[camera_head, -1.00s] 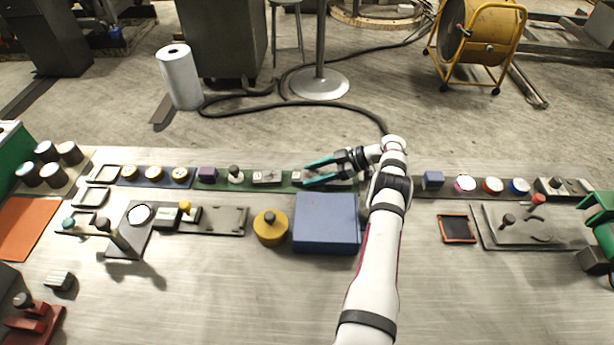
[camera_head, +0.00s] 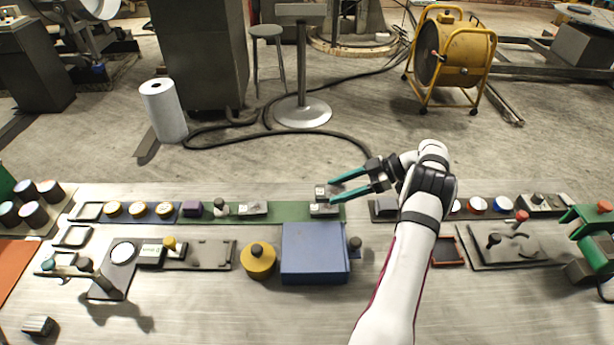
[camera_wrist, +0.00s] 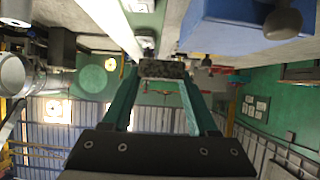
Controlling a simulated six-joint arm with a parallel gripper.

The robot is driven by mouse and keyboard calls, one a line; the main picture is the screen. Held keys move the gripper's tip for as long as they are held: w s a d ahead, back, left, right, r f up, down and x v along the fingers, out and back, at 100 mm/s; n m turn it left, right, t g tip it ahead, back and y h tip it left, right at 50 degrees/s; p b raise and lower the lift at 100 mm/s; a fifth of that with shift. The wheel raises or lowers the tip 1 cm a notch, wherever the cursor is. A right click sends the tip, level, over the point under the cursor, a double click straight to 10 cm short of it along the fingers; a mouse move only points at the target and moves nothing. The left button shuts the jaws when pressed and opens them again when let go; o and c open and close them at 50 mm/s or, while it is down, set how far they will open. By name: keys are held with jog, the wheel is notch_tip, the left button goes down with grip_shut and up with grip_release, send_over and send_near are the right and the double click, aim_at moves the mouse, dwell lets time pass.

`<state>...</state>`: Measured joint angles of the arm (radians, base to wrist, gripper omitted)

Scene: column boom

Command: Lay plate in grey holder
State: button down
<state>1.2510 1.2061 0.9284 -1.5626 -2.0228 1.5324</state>
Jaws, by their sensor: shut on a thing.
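My gripper (camera_head: 335,190) has teal fingers pointing left above the green strip behind the blue box. It is shut on a small grey plate (camera_head: 321,190) at the fingertips. In the wrist view the plate (camera_wrist: 163,69) is speckled dark grey and spans between both fingers (camera_wrist: 160,90). Another small grey piece (camera_head: 323,210) lies on the green strip just below it in the picture. A flat grey holder (camera_head: 210,255) lies on the bench left of the yellow round piece; I cannot tell for sure that it is the task's holder.
The blue box (camera_head: 314,252) and yellow knobbed disc (camera_head: 258,262) stand in front of the strip (camera_head: 285,214). A grey clamp fixture (camera_head: 122,254) with upright levers stands at left.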

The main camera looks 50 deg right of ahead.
jog(key=shift+s+d+r, duration=0.1)
jog(key=shift+s+r, duration=0.05)
jog(key=shift+r, duration=0.15)
jog(key=w+a+r+n, duration=0.1)
jog(key=w+a+r, duration=0.4)
jog(key=a+r, duration=0.3)
jog(key=w+a+r, duration=0.6)
jog(key=a, duration=0.4)
jog(key=s+a+r+g+y, duration=0.1)
jog(key=s+a+r, duration=0.15)
jog(key=a, duration=0.75)
jog(key=s+a+r, duration=0.1)
jog(key=a+r, duration=0.3)
jog(key=a, duration=0.6)
jog(key=d+f, duration=0.6)
jog(key=f, duration=0.4)
jog(key=m+t+h, duration=0.1)
send_near(185, 297)
jog(key=w+a+r, duration=0.2)
jog(key=shift+w+a, duration=0.35)
jog(key=shift+a, duration=0.05)
notch_tip(185, 297, down, 4)
jog(key=shift+w+f, duration=0.1)
